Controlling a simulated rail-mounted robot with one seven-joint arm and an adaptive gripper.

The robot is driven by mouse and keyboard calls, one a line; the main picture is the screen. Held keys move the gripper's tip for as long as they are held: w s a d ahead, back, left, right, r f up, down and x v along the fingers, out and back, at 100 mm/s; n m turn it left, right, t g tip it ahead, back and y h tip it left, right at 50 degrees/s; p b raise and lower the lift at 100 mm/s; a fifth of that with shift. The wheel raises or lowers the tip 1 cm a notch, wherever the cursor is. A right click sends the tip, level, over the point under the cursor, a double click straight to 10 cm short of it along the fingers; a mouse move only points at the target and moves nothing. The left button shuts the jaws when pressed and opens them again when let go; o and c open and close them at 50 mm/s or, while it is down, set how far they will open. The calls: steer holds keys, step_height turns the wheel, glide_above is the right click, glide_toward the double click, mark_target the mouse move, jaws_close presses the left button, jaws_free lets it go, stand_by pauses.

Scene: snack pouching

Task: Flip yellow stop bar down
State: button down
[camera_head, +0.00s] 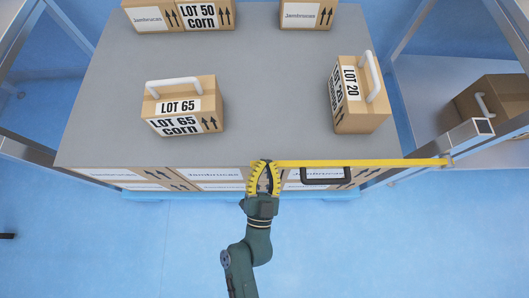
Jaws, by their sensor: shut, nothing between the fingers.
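The yellow stop bar (380,162) shows in the head view. It runs level from a hinge at the right-hand metal frame leftward along the front edge of the grey table top. My gripper (264,163) has yellow fingers and is at the bar's left free end, at the front edge of the table. Its fingertips are close together and appear to be at or touching the bar's end; I cannot tell contact for sure. The gripper is shut with nothing held.
On the grey table top (270,90) stand a LOT 65 corn box (182,104) and a LOT 20 box (352,96), both with white handles. More boxes, including LOT 50 corn (207,15), stand at the back. A black handle (325,175) hangs below the bar. Metal frames flank both sides.

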steer(key=f, duration=0.3)
steer(key=shift+s+f+g, duration=0.3)
steer(key=shift+f+g, duration=0.1)
step_height(320, 180, up, 8)
steer(key=p, duration=0.6)
steer(key=p+v, duration=0.1)
steer(key=v, duration=0.8)
steer(key=shift+s+d+f+t, duration=0.15)
steer(key=shift+d+f+t, duration=0.25)
steer(key=shift+d+f, duration=0.15)
steer(key=shift+d+r, duration=0.1)
steer(key=shift+r, duration=0.05)
